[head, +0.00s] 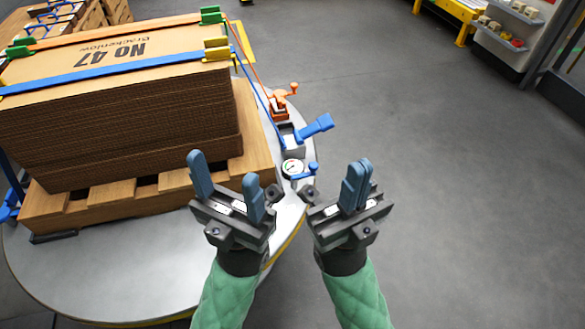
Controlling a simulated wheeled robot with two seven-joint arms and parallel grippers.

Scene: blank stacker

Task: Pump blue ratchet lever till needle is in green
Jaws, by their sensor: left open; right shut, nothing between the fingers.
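The blue ratchet lever (317,127) sticks out to the upper right from its ratchet at the right edge of the round metal table. A round white gauge (292,167) sits just below it; its needle and green zone are too small to read. A smaller blue handle (306,172) is beside the gauge. My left gripper (225,178) is open and empty, below and left of the gauge. My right gripper (358,185) is shut and empty, below and right of the lever. Neither touches the lever.
A stack of brown cardboard (120,125) lies on a wooden pallet (120,190) on the round table (110,280). A blue strap (120,68) and an orange strap (110,33) cross it. An orange ratchet (281,103) is behind the blue one. Grey floor at right is clear.

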